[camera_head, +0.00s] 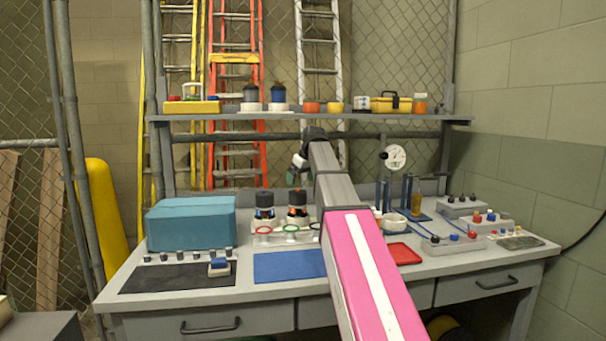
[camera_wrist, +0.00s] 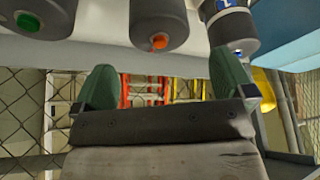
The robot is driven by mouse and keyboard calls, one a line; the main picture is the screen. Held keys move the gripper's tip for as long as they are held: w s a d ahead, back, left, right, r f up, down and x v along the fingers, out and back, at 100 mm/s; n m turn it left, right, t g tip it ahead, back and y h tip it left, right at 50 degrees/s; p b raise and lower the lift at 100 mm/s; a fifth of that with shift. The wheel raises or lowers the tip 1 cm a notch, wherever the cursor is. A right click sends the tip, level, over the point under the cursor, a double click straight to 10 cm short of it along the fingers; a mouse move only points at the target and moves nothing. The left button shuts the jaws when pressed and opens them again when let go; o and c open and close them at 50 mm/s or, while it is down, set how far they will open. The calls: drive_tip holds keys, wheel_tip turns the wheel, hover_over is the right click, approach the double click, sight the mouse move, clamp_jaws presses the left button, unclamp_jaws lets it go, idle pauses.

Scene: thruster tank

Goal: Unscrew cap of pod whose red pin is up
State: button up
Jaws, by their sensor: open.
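Two dark-capped pods stand in a white rack (camera_head: 282,237) on the bench, a left pod with a blue band (camera_head: 264,204) and one to its right with orange-red on it (camera_head: 298,204). In the wrist view, which looks upside down, three dark cylinders hang from the top edge. The left cylinder (camera_wrist: 38,12) has a green tip, the middle one (camera_wrist: 160,18) an orange-red tip, the right one (camera_wrist: 231,28) a blue band. My gripper (camera_head: 296,172) is above the rack; its green fingers (camera_wrist: 165,78) are apart and empty. My arm hides part of the rack.
A teal box (camera_head: 190,224) stands left of the rack. A dark mat (camera_head: 150,278) and a blue mat (camera_head: 288,266) lie in front. A red tray (camera_head: 402,254), blue posts and grey connector boxes (camera_head: 452,243) are to the right. A shelf (camera_head: 350,116) spans behind.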

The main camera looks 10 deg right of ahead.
sight(297, 194)
drive_tip(key=x, duration=0.8)
drive_tip(key=c, duration=0.9)
drive_tip(key=o, duration=0.3)
drive_tip(key=shift+c, duration=1.2)
